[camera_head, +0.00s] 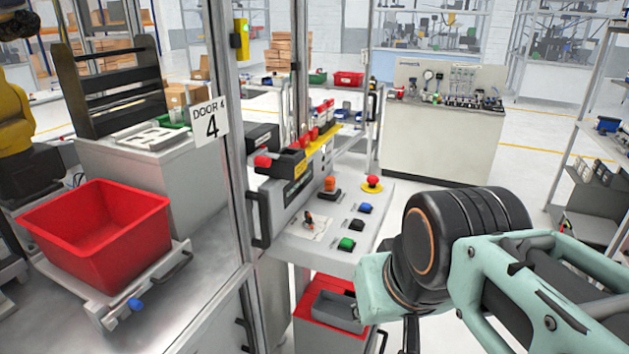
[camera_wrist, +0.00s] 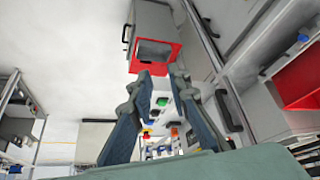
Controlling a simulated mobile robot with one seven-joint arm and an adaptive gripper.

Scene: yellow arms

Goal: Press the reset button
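The control panel (camera_head: 325,244) is a light grey sloped plate. It carries a green button (camera_head: 346,243), a dark button (camera_head: 357,224), a blue button (camera_head: 365,208), an orange knob (camera_head: 329,184) and a red mushroom button (camera_head: 372,183) on a yellow base. Labels are too small to read, so I cannot tell which is the reset button. In the wrist view my gripper (camera_wrist: 160,72) has its two fingers apart with nothing held. The green button (camera_wrist: 162,102) shows small in the gap, some distance off. In the head view the fingers are mostly hidden; my wrist is right of the panel.
A key switch (camera_head: 308,220) sits on the panel's left. A red bin unit (camera_head: 330,300) stands below the panel. The door frame post (camera_head: 230,150) and a red crate (camera_head: 100,235) are at left. A test bench (camera_head: 440,145) stands behind. Floor right of the panel is clear.

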